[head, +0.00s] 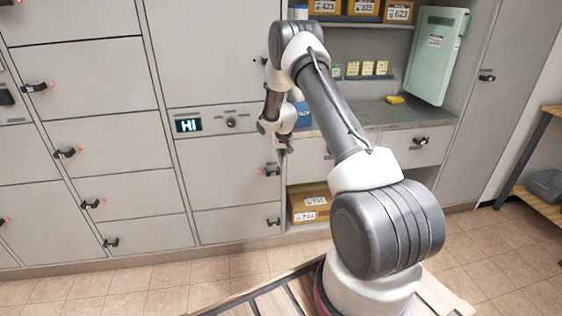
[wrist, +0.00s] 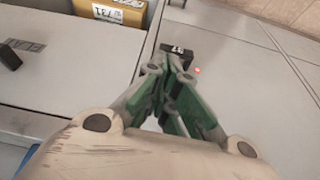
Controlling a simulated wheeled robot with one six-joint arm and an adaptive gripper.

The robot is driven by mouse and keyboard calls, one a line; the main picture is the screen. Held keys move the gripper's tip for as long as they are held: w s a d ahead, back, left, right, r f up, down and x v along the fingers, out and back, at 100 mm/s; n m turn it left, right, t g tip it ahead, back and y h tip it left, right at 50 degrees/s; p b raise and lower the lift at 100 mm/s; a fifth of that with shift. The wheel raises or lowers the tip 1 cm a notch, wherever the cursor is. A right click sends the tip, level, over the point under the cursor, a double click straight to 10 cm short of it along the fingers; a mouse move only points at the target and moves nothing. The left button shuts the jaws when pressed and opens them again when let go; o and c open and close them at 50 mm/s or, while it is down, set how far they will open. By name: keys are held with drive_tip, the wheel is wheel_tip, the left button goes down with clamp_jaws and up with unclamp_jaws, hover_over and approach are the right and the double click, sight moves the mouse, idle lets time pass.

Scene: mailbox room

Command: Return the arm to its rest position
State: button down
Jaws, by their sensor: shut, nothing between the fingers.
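My gripper (wrist: 168,75) shows from behind in the wrist view, with its green-sided fingers drawn together and nothing between them. A dark locker handle (wrist: 178,55) with a tag lies just past the fingertips in that view; I cannot tell whether they touch. In the head view my arm rises from its base at the lower right, bends at the top and hangs down in front of the lockers. There my gripper (head: 287,146) is small and partly hidden by my wrist, near the shelf's left edge.
Grey lockers (head: 90,90) with dark handles fill the left. A panel display (head: 188,125) reads "HI". A counter (head: 400,112) holds a yellow item (head: 396,99) and a pale green box (head: 437,55). A cardboard box (head: 309,203) sits in the lower cubby. Tiled floor (head: 500,250) is open at right.

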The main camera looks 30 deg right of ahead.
drive_tip(key=s+a+r+n+g, duration=0.15)
drive_tip(key=s+g, duration=0.25)
drive_tip(key=s, duration=0.8)
drive_tip(key=s+a+r+n+t, duration=0.1)
drive_tip(key=s+a+r, duration=0.2)
drive_tip(key=s+r, duration=0.9)
drive_tip(key=s+a+r+t+y, duration=0.1)
drive_tip(key=s+a+r, duration=0.3)
drive_tip(key=s+r, duration=0.8)
drive_tip(key=s+a+r+n+t, duration=0.1)
drive_tip(key=s+a+r, duration=0.3)
drive_tip(key=s+r, duration=0.8)
drive_tip(key=shift+s+r+n+t+y, duration=0.25)
drive_tip(key=shift+s+n+t+y, duration=0.1)
drive_tip(key=shift+s+t, duration=0.4)
